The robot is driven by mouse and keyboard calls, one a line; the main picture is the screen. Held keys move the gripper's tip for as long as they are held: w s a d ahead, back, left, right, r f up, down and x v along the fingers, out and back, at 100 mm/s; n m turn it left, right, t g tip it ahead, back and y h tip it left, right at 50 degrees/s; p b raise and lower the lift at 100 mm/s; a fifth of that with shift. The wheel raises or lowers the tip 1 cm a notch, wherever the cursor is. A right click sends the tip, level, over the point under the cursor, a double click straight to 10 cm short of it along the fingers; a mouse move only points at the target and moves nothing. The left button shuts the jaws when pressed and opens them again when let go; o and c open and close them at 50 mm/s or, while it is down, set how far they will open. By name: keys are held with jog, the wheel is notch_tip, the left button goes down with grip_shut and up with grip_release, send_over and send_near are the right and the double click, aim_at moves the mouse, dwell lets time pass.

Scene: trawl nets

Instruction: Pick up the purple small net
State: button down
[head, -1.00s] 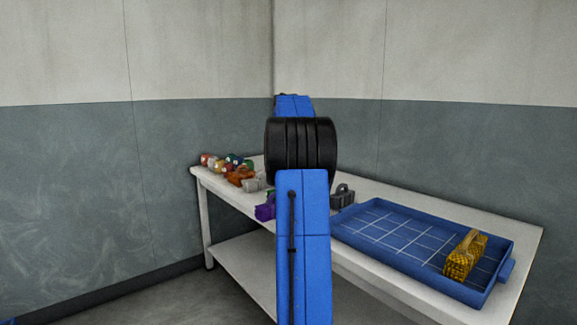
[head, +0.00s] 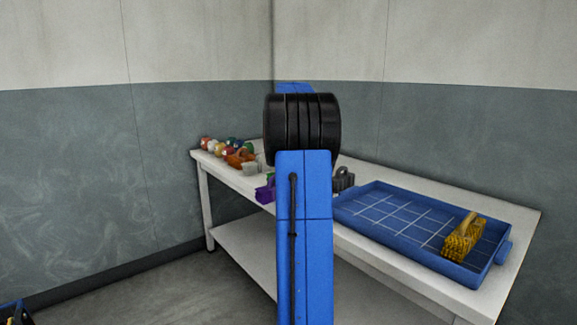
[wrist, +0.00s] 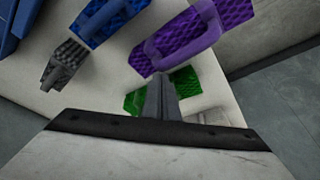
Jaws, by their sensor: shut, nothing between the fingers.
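The purple small net (head: 265,193) lies at the near edge of the white table, partly hidden behind my arm in the head view. In the wrist view the purple net (wrist: 192,36), with its looped handle, is at the top, beyond my fingertips. My gripper (wrist: 160,82) is shut and empty, pointing over the table. Its fingers overlap a green net (wrist: 184,84) in the picture, and the purple net is apart from them. My gripper is hidden behind my arm in the head view.
A blue net (wrist: 108,20) and a grey net (wrist: 64,66) lie left of the purple one in the wrist view. A blue gridded tray (head: 375,221) holds a yellow net (head: 463,238). Several coloured items, including an orange one (head: 240,158), crowd the table's far left.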

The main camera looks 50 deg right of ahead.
jog(key=shift+s+a, duration=0.55)
jog(key=shift+a, duration=0.35)
jog(key=shift+s+a, duration=0.55)
jog(key=shift+a, duration=0.35)
jog(key=shift+w+d, duration=0.1)
